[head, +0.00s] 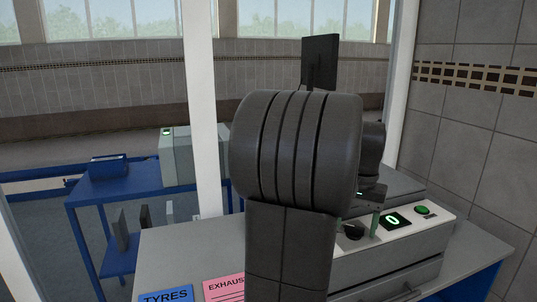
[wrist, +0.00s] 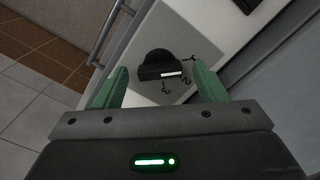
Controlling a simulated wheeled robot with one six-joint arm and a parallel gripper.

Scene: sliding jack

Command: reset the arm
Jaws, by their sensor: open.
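My gripper (wrist: 160,68) is open and empty in the wrist view, with one green finger on each side of a black rotary knob (wrist: 155,57). The knob has a white mark and small printed digits around it. Whether the fingers touch it, I cannot tell. In the head view my arm stands upright in the middle and hides part of the console (head: 446,214). The knob (head: 352,231) shows just right of the arm, below my wrist. A display reading 0 (head: 393,220) and a green button (head: 424,211) are to its right.
A blue TYRES card (head: 166,295) and a pink EXHAUST card (head: 224,288) lie on the grey top at the front. A blue bench (head: 118,184) stands at the left behind a white post (head: 203,110). A tiled wall (head: 470,150) closes the right side.

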